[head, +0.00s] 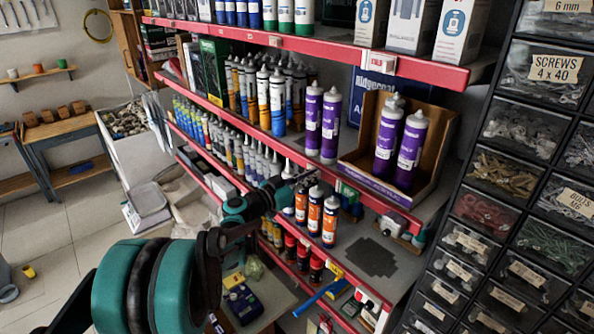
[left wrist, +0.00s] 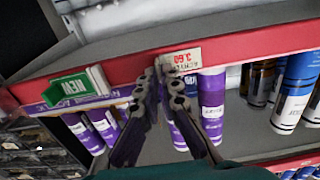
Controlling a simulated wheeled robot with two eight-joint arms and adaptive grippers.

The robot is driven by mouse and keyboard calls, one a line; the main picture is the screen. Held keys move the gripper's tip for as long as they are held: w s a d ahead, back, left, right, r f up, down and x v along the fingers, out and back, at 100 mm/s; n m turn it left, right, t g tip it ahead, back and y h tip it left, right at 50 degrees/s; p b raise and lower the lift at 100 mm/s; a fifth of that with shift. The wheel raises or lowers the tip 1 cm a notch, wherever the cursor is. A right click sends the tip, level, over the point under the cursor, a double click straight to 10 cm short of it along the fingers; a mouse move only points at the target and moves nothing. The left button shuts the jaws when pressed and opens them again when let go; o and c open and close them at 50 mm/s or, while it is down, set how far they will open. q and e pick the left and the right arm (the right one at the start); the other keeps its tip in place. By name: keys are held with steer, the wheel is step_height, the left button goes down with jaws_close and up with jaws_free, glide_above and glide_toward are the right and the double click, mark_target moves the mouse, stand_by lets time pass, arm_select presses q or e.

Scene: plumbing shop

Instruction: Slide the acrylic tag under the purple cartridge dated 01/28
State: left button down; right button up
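My left gripper (head: 302,174) is at the red rail below the first pair. In the left wrist view its fingertips (left wrist: 161,76) are slightly apart, with a narrow gap. A small pale tag with red print (left wrist: 182,60) sits upside down on the rail beside the fingertips; whether they touch it is unclear. The fingers partly hide a purple cartridge (left wrist: 211,100). My right gripper is not in view.
A green tag (left wrist: 76,88) is on the rail left of the pale tag in the left wrist view. The cardboard box (head: 437,135) and the drawer cabinet (head: 505,125) stand at right. Blue-and-white cartridges (head: 277,105) crowd the shelf at left. Orange-labelled cartridges (head: 330,222) stand below.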

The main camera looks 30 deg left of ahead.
arm_select(q)
steer(key=shift+s+d, duration=0.2)
steer(key=shift+d, duration=0.25)
steer(key=shift+s+d, duration=0.2)
steer(key=shift+d, duration=0.25)
steer(key=c, duration=1.7)
jaws_free()
steer(key=shift+r, duration=0.1)
steer(key=shift+s, duration=0.1)
steer(key=shift+s+a, duration=0.15)
steer(key=shift+s, duration=0.1)
steer(key=v, duration=1.1)
steer(key=shift+s, duration=0.15)
